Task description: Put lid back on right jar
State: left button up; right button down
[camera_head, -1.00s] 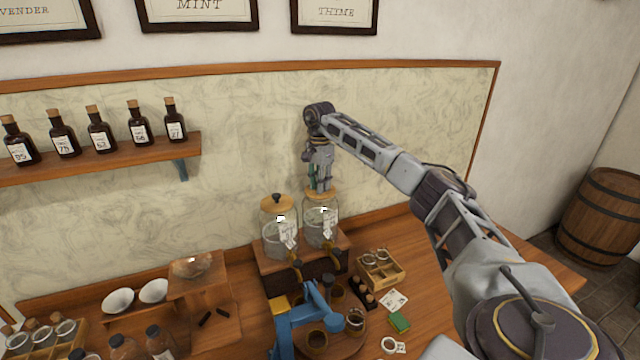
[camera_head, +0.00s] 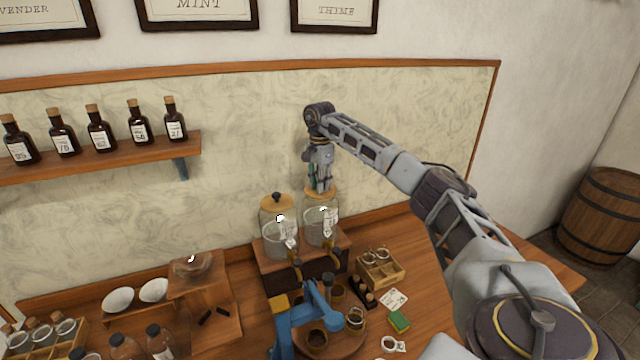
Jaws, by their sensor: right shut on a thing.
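The right jar (camera_head: 320,222) is a clear glass dispenser with a tap, standing on a wooden stand. Its wooden lid (camera_head: 314,197) is at the jar's mouth, level or nearly so; whether it is fully seated I cannot tell. My right gripper (camera_head: 319,186) points down from above and is shut on the lid, its fingertips at the lid's top, hiding the knob. The left jar (camera_head: 279,230) stands beside it with its own lid (camera_head: 277,202) and dark knob on top. My left gripper is not in view.
The wooden stand (camera_head: 268,264) sits at the back of the table against the wall panel. A blue arm-like device (camera_head: 298,318) stands in front. A small wooden crate (camera_head: 380,270) is to the right, and a bottle shelf (camera_head: 100,160) is at the left.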

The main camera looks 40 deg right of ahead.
jog(key=c, duration=0.7)
grip_release()
jog(key=shift+r, duration=0.1)
jog(key=shift+r, duration=3.4)
jog(key=shift+c, duration=0.3)
grip_shut()
